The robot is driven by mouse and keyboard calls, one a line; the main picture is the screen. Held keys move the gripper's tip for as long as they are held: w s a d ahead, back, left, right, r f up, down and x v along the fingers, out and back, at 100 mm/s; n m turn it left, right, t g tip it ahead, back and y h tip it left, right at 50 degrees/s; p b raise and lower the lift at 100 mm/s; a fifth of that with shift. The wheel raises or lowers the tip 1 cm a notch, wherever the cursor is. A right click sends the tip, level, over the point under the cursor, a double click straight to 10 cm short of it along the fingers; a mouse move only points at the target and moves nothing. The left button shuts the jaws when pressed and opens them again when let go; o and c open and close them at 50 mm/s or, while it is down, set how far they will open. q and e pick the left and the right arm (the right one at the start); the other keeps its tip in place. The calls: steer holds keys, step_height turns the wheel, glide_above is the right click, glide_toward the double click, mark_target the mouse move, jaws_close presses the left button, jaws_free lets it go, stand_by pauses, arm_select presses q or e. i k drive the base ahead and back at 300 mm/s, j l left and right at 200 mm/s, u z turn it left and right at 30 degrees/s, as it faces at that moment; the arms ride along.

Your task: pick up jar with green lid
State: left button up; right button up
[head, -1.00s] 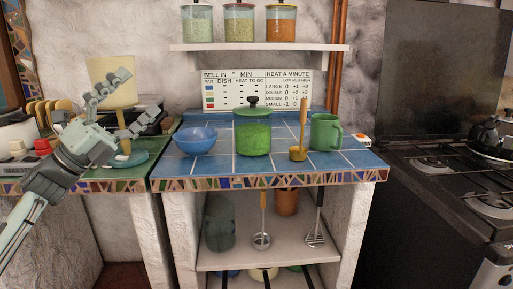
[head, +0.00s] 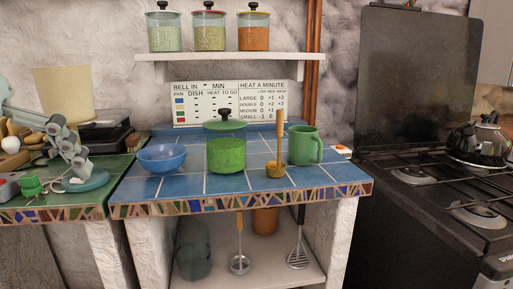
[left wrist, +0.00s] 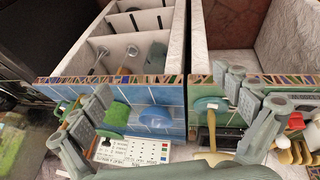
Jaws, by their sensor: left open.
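The jar with the green lid (head: 163,30) stands upright on the white wall shelf in the head view, leftmost of three glass jars. It has pale green contents and a black knob. My left gripper (head: 75,160) is at the left edge, over the green-tiled counter, well below and left of the jar. In the left wrist view its fingers (left wrist: 168,92) are spread wide with nothing between them, and the jar cannot be made out. My right gripper is not in view.
Jars with red (head: 209,30) and yellow (head: 254,30) lids stand beside it on the shelf (head: 225,58). Below, the blue-tiled counter holds a blue bowl (head: 161,158), green lidded pot (head: 226,152), ladle (head: 277,165) and green mug (head: 304,146). A stove (head: 440,185) stands right.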

mark_target(226, 151)
steer(key=i+z, duration=0.35)
steer(key=i+j+z, duration=0.25)
steer(key=i+z, duration=0.15)
steer(key=i, duration=0.15)
